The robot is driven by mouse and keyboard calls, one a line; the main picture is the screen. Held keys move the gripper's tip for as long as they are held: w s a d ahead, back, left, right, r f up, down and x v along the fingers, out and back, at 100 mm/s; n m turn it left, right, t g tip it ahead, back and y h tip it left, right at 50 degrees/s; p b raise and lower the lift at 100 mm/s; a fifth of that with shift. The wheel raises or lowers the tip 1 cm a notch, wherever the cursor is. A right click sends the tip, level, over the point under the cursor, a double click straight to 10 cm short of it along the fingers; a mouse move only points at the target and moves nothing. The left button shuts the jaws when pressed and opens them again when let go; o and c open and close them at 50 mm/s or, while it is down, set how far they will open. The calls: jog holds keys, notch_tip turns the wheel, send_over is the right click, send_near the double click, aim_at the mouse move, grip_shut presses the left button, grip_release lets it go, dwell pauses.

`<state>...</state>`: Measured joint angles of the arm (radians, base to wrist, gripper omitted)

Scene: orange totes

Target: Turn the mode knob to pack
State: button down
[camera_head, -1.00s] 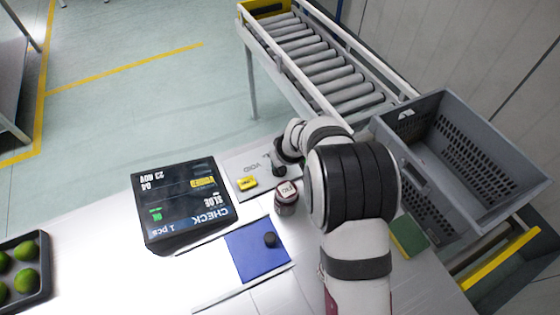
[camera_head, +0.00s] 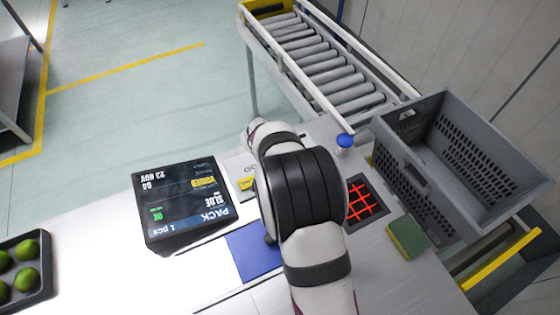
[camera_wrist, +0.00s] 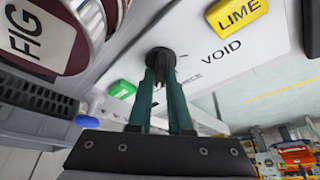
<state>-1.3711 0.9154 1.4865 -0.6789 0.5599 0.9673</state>
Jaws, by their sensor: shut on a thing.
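The mode knob (camera_wrist: 161,57) is a small black knob on a light panel (camera_wrist: 215,55), which is printed VOID and a fainter CHECK. My gripper (camera_wrist: 161,72) has its two green fingers closed on the knob in the wrist view. The knob's pointer is hidden, and so is any label behind the fingers. In the head view my arm covers the knob and gripper. The dark display (camera_head: 185,205) reads PACK, 1 pcs.
A dark-red FIG jar (camera_wrist: 50,35) is close at the left. A grey tote (camera_head: 455,165), a red-lit grid (camera_head: 363,202) and a blue pad (camera_head: 245,252) surround my arm.

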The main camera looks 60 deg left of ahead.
jog(key=shift+m+h, duration=0.4)
jog(key=shift+m, duration=0.5)
jog(key=shift+t, duration=0.3)
jog(key=c, duration=0.8)
grip_release()
jog(key=shift+c, duration=0.2)
jog(key=v, duration=1.5)
jog(key=shift+r, duration=0.35)
jog(key=shift+s+d, duration=0.1)
